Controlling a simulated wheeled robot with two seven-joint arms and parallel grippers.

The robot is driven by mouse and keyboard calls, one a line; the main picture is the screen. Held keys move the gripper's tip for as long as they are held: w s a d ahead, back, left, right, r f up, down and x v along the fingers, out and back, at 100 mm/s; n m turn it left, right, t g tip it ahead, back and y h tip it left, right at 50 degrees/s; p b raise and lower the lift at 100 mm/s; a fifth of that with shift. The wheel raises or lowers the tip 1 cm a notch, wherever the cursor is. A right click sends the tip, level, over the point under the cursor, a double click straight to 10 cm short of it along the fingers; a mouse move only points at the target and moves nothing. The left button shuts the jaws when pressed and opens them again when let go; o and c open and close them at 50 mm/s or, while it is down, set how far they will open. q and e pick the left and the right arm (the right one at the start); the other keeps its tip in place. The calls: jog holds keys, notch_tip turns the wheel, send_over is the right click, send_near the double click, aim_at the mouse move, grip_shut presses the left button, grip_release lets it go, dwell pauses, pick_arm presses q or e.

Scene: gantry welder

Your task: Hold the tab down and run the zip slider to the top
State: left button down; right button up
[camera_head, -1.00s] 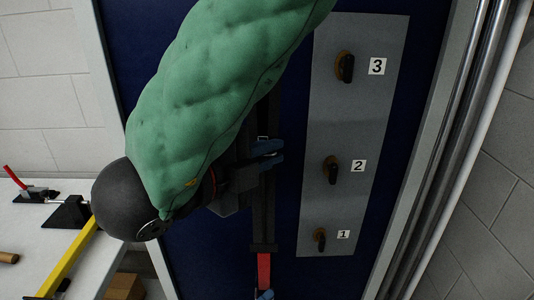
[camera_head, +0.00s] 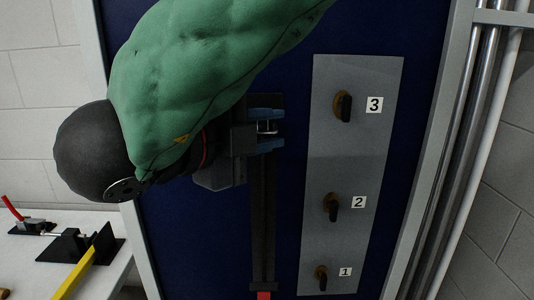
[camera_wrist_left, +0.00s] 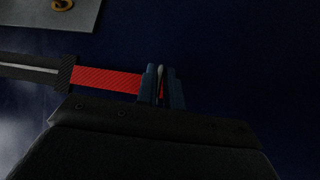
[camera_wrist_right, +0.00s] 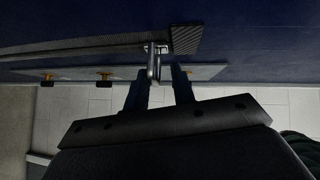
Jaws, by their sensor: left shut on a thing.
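The dark zip strip (camera_head: 262,220) runs upright on the blue panel, with the red tab (camera_head: 263,296) at its lower end, cut by the frame edge. My right gripper (camera_head: 270,128) is near the strip's upper end, its blue fingers apart on either side of the metal zip slider (camera_head: 266,127). In the right wrist view the slider (camera_wrist_right: 153,62) hangs between the open fingers, close to the strip's end. In the left wrist view my left gripper (camera_wrist_left: 162,82) is shut on the red tab (camera_wrist_left: 108,80). It is outside the head view.
A grey plate (camera_head: 318,160) with several numbered knobs stands just right of the strip. Metal pipes (camera_head: 478,130) run at the far right. A white table (camera_head: 75,250) with a yellow bar (camera_head: 76,278) is at lower left.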

jog(key=shift+s, duration=0.1)
jog(key=v, duration=1.2)
pick_arm(q)
jog(key=c, duration=1.1)
grip_release()
jog(key=shift+a+f, duration=0.1)
pick_arm(e)
jog(key=shift+f, duration=0.15)
pick_arm(q)
jog(key=shift+b+v, duration=1.6)
jog(key=shift+v, duration=2.2)
pick_arm(e)
jog(key=shift+f, duration=1.5)
